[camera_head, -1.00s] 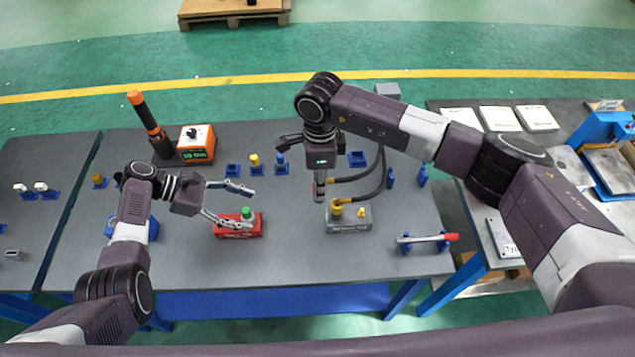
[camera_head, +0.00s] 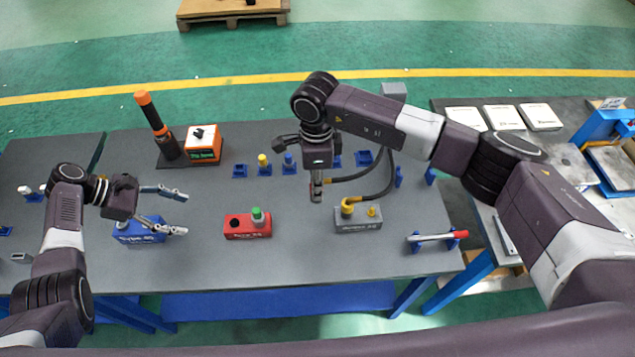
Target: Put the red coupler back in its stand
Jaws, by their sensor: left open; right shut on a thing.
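My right gripper (camera_head: 316,190) points down over the middle of the table. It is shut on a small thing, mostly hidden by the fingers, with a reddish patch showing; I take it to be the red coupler. My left gripper (camera_head: 181,212) is open and empty, over the blue box (camera_head: 140,232) at the left. An empty blue stand (camera_head: 240,171) is in the back row, beside stands holding a yellow coupler (camera_head: 263,161) and a blue coupler (camera_head: 288,160). More blue stands (camera_head: 364,158) are behind my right gripper, partly covered.
A red box (camera_head: 246,231) with a green knob and a grey box (camera_head: 358,225) with a yellow hose fitting stand at the front. Dark hoses (camera_head: 385,185) curve beside my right gripper. A red-ended rod (camera_head: 436,237) lies on supports. The orange device (camera_head: 202,145) is at back left.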

